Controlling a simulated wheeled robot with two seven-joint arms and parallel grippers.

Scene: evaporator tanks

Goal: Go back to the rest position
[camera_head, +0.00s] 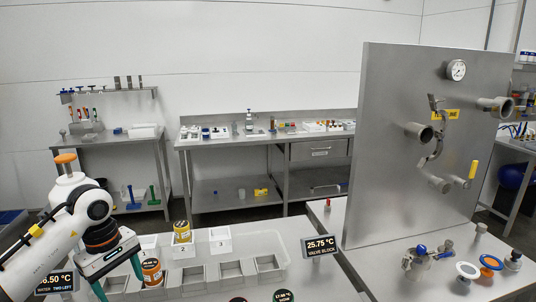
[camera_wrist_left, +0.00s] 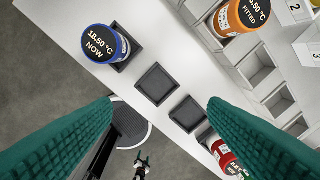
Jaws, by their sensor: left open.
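My left gripper (camera_head: 118,280) comes in at the lower left of the head view, with its teal fingers pointing down beside the tray. In the left wrist view the fingers of my left gripper (camera_wrist_left: 161,103) are spread apart with nothing between them. Below the gap are dark empty square recesses (camera_wrist_left: 156,84) on a white surface. A blue jar (camera_wrist_left: 101,46) with a black "18.50 °C NOW" top stands on one recess to the upper left. An orange jar (camera_head: 152,272) stands close to the right of the gripper. It also shows in the wrist view (camera_wrist_left: 236,24) with a "FITTED" label. My right gripper is not in view.
A yellow jar (camera_head: 182,232) stands by numbered white holders (camera_head: 220,239) behind the grey compartments (camera_head: 194,276). A red jar (camera_wrist_left: 226,158) is partly hidden by a finger. A "25.75 °C VALVE BLOCK" display (camera_head: 321,246) stands at the right. A steel panel (camera_head: 390,150) with valves rises beyond.

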